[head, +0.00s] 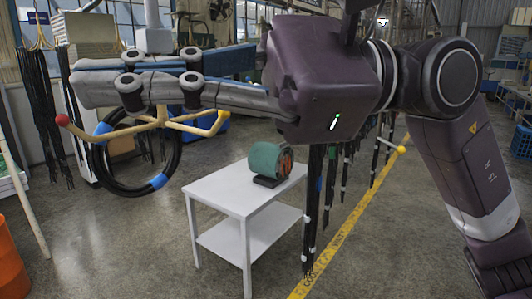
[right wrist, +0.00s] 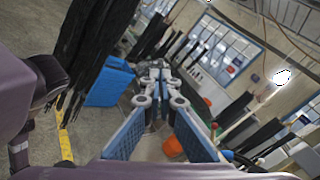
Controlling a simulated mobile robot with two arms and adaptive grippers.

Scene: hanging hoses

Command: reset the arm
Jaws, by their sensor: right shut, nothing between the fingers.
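My right gripper (head: 78,82) reaches in from the right across the upper part of the head view, its fingers pointing left. It is shut and empty, and its fingers also show in the right wrist view (right wrist: 156,72). In the head view a black hose ring (head: 178,150) with blue bands hangs below and behind the fingers. Its top is near a yellow hook rod (head: 185,127), partly hidden by the gripper, so I cannot tell how it rests there. My left gripper is not in view.
A white table (head: 215,190) bears a green roll (head: 265,160) on a dark stand. Black hoses hang at the left (head: 42,110) and behind my right arm. An orange bin (head: 10,265) stands at the left edge. A yellow line (head: 340,235) crosses the largely clear floor.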

